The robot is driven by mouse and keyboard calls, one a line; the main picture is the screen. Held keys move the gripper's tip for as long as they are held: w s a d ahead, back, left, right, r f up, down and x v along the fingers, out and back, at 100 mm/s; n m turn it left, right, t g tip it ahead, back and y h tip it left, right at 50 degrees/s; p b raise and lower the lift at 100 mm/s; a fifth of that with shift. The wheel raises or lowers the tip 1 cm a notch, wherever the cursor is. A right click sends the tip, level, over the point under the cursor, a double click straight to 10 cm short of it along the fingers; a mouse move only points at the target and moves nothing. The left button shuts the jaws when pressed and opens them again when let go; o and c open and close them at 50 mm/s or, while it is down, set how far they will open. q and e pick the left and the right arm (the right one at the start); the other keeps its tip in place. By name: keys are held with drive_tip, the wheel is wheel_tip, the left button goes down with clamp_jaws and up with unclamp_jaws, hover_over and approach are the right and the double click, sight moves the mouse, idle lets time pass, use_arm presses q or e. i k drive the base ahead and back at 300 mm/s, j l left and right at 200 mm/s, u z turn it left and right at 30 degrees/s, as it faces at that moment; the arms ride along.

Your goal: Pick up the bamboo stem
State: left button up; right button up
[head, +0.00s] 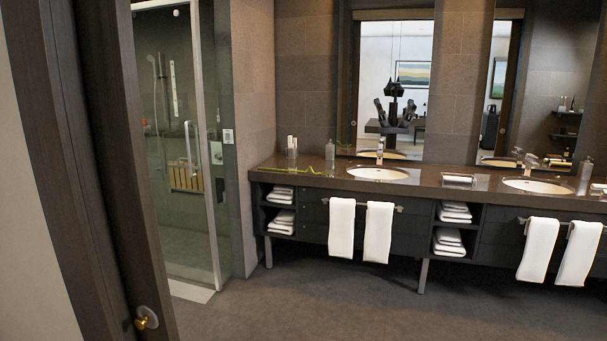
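A thin green bamboo stem (316,172) lies on the left part of the dark vanity counter (432,186), in front of a glass bottle. Its small leaves spread over the countertop, and its full outline is too small to make out. Neither of my grippers shows directly in the head view. My own dark shape appears only as a small reflection in the left mirror, where the gripper state cannot be made out.
The counter also holds a clear bottle (330,155), a cup (292,147) and a round sink (377,173). White towels (341,228) hang in front. A dark door frame (85,150) stands close at left, beside a glass shower (180,140). The floor (330,305) before the vanity is clear.

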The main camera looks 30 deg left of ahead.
sight(321, 173)
drive_tip(key=i+j, duration=0.1)
drive_tip(key=i, duration=0.25)
drive_tip(key=i+j, duration=0.1)
drive_tip(key=i, duration=0.3)
drive_tip(key=i+j, duration=0.25)
drive_tip(key=i, duration=0.25)
drive_tip(key=i+j+u, duration=0.15)
drive_tip(key=i+j, duration=0.15)
drive_tip(key=i, duration=0.2)
drive_tip(key=i+j, duration=0.2)
drive_tip(key=i, duration=0.3)
drive_tip(key=i+j, duration=0.15)
drive_tip(key=j, duration=0.2)
drive_tip(key=i+j, duration=0.15)
drive_tip(key=j, duration=0.25)
drive_tip(key=i+j+u, duration=0.1)
drive_tip(key=j, duration=0.25)
drive_tip(key=i+j, duration=0.2)
drive_tip(key=j, duration=0.2)
drive_tip(key=i+j+u, duration=0.1)
drive_tip(key=j, duration=0.25)
drive_tip(key=i+l, duration=0.1)
drive_tip(key=i, duration=0.75)
drive_tip(key=i+u, duration=0.1)
drive_tip(key=i, duration=0.7)
drive_tip(key=i+l, duration=0.2)
drive_tip(key=i, duration=0.65)
